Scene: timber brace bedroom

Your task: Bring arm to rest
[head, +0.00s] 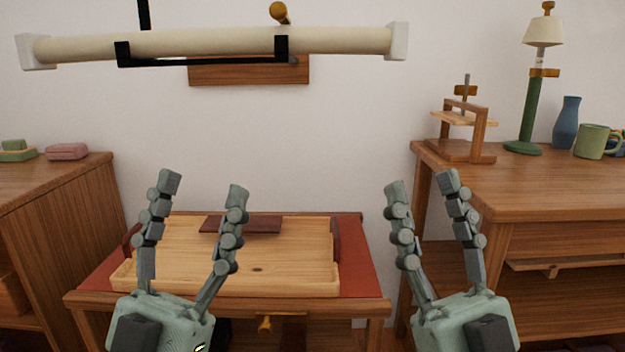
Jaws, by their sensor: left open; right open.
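My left gripper (203,183) is open and empty, with its fingers pointing up. It stands in front of a light wooden tray (290,255) and hides part of the tray's left side. My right gripper (422,182) is also open and empty, fingers up. It is in front of the gap between the low table (372,285) and the wooden desk on the right. Neither gripper is seen to touch anything.
A cream roll (210,42) hangs on a black wall bracket above. The desk (540,185) holds a small wooden press (465,125), a green lamp (530,110), a blue vase (566,125) and a green mug (592,142). A cabinet (60,195) stands left.

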